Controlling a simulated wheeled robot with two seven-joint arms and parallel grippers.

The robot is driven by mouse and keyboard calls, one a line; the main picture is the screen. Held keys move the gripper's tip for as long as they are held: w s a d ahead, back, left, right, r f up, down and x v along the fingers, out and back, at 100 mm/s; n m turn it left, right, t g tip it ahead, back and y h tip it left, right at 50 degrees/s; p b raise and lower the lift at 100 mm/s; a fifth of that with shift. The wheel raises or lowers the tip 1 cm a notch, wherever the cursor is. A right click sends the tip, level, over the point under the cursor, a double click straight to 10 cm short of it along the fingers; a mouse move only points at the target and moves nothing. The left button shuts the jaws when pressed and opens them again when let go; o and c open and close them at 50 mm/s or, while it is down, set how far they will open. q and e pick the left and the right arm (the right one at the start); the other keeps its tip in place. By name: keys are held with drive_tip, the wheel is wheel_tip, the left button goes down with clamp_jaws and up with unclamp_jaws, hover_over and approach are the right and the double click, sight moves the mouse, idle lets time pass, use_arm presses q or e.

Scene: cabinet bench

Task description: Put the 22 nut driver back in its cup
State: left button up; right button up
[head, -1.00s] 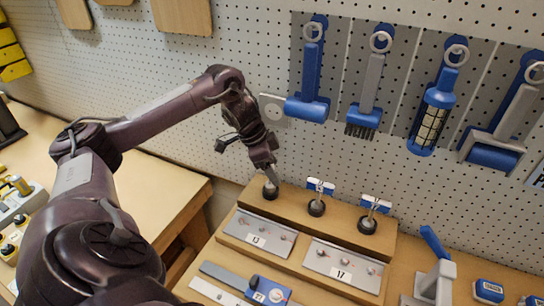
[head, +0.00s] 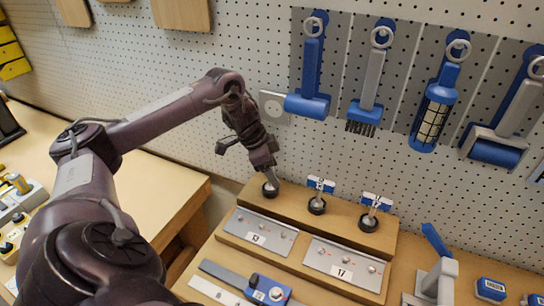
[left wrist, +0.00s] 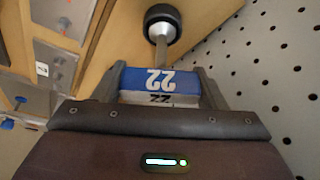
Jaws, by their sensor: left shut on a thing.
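My left gripper (head: 267,167) is shut on the blue handle of the 22 nut driver (left wrist: 160,82), whose label shows "22" in the left wrist view. Its metal shaft points away from my gripper to a round black cup (left wrist: 162,25). The shaft's end meets the cup's opening; I cannot tell how deep it sits. In the head view this cup (head: 270,190) is the leftmost of three on the wooden step, right below my gripper. The driver is mostly hidden there by my gripper. My right gripper is not in view.
Two more cups, the middle one (head: 316,206) and the right one (head: 368,223), hold blue-handled drivers. Plates marked 13 (head: 258,238) and 17 (head: 342,270) lie in front. The pegboard (head: 225,60) rises close behind, with brushes and tools hanging at the right.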

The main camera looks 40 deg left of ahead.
use_arm(q)
drive_tip(key=o, duration=1.3)
drive_tip(key=shift+c, duration=0.2)
drive_tip(key=shift+s+a+r, duration=0.15)
drive_tip(key=shift+a+r, duration=0.05)
drive_tip(key=shift+r, duration=0.25)
drive_tip(key=p+v, duration=0.1)
drive_tip(key=v, duration=0.6)
drive_tip(key=shift+d+f, duration=0.1)
